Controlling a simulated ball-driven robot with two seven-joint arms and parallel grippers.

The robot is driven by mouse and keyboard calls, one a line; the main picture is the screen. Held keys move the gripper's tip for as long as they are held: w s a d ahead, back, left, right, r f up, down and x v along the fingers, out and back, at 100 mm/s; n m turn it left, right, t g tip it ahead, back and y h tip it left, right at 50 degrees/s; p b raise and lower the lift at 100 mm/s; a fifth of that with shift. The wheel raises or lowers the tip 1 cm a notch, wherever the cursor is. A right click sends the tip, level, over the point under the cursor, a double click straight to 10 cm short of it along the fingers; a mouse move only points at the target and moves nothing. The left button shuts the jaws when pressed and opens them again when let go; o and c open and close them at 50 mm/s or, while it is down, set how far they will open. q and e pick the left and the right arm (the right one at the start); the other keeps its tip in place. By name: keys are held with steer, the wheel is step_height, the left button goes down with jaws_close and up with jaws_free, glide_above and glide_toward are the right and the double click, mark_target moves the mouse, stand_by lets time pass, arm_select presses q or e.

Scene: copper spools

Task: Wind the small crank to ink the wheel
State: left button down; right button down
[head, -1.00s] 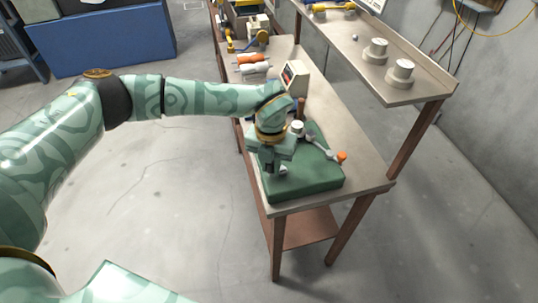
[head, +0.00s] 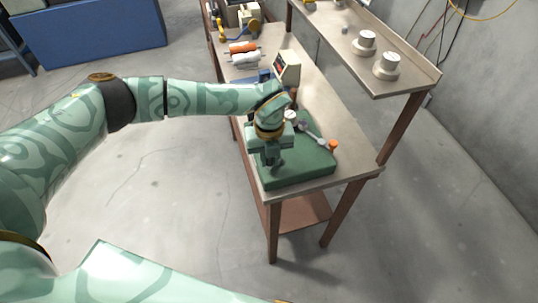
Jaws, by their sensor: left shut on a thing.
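A green-based device (head: 300,176) sits at the near end of the bench. A grey lever with an orange knob (head: 333,145) lies across its right side, and a round white part (head: 290,115) shows behind my wrist. My left gripper (head: 275,163) points down over the left part of the green base. It is shut on the small crank, which the fingers and hand almost wholly hide. I cannot make out the inking wheel. My right gripper is not in view.
The bench (head: 335,180) has a box with a dark display (head: 287,67) behind the device, then orange and white rolls (head: 243,47). A raised shelf (head: 400,62) with white spools (head: 386,65) runs along the right. Open floor lies left of the bench.

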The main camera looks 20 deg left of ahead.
arm_select(q)
steer(key=c, duration=1.3)
jaws_free()
step_height(320, 180, up, 16)
steer(key=shift+r+p, duration=0.2)
steer(key=shift+p, duration=0.1)
